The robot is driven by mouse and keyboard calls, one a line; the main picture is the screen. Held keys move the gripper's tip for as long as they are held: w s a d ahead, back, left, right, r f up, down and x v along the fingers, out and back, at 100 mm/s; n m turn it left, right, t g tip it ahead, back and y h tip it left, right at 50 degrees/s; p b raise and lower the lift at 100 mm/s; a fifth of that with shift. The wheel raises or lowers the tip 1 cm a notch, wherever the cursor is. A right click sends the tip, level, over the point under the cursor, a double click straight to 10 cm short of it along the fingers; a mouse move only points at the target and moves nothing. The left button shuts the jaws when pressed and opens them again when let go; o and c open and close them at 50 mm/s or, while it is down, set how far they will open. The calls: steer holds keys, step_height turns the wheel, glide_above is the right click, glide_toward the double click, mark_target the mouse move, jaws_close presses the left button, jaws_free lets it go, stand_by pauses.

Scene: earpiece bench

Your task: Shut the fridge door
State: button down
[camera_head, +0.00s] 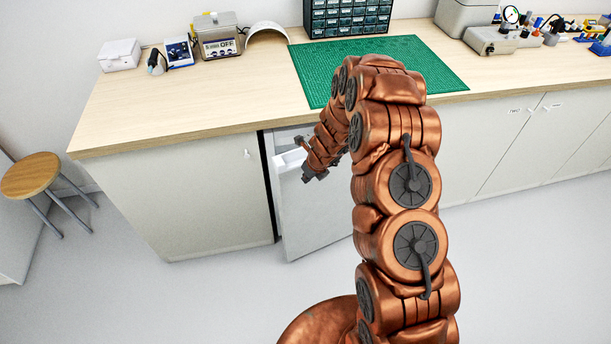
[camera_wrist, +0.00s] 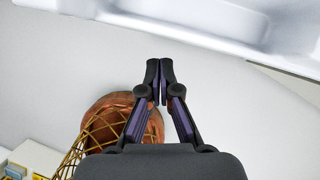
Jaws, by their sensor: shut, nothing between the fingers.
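The small white fridge stands under the bench, and a pale strip of its opening (camera_head: 290,135) shows between the cupboard fronts. Its door (camera_head: 312,220) stands ajar, swung out into the room, and a white inner door shelf (camera_head: 290,160) shows along its top. My gripper (camera_head: 307,179) is shut and empty, pointing down by the top of the door; my arm hides the door's right part. In the wrist view my gripper (camera_wrist: 160,72) shows its two dark fingertips together, with white moulded surfaces (camera_wrist: 200,32) beyond them. I cannot tell whether the fingers touch the door.
The wooden bench top (camera_head: 190,100) overhangs the fridge, with a green mat (camera_head: 440,65) on it. White cupboards (camera_head: 195,200) flank the opening. A round stool (camera_head: 30,175) stands at the far left. The floor (camera_head: 190,300) in front is clear.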

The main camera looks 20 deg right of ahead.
steer(key=s+b+v, duration=0.1)
steer(key=s+v, duration=0.1)
steer(key=v, duration=0.8)
steer(key=shift+a, duration=0.25)
steer(key=shift+s, duration=0.1)
stand_by(0.3)
